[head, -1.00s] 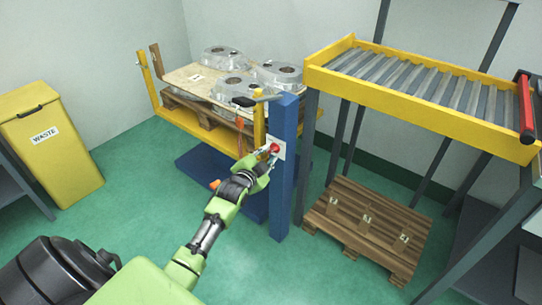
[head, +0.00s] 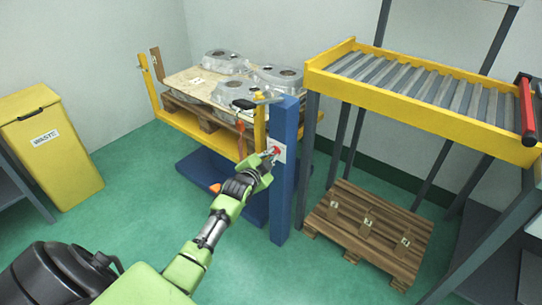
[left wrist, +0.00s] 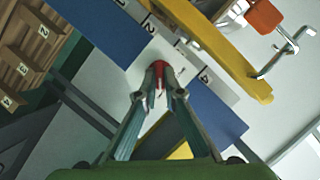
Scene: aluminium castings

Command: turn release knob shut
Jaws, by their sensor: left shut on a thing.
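The red release knob (head: 276,150) sits on a white plate (head: 280,155) on the blue post (head: 284,190). My left gripper (head: 270,154) reaches it from the front left, its fingers at the plate. In the left wrist view the red knob (left wrist: 159,68) shows between the fingertips of my left gripper (left wrist: 160,82), which is shut on it. The fingers cover part of the knob, and I cannot read its turn angle. My right gripper is in neither view.
A yellow-framed lift with a pallet of aluminium castings (head: 222,62) stands behind the post. A yellow roller conveyor (head: 420,95) is at the right, with a wooden pallet (head: 368,230) under it. A yellow waste bin (head: 50,145) stands left. Green floor lies open between.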

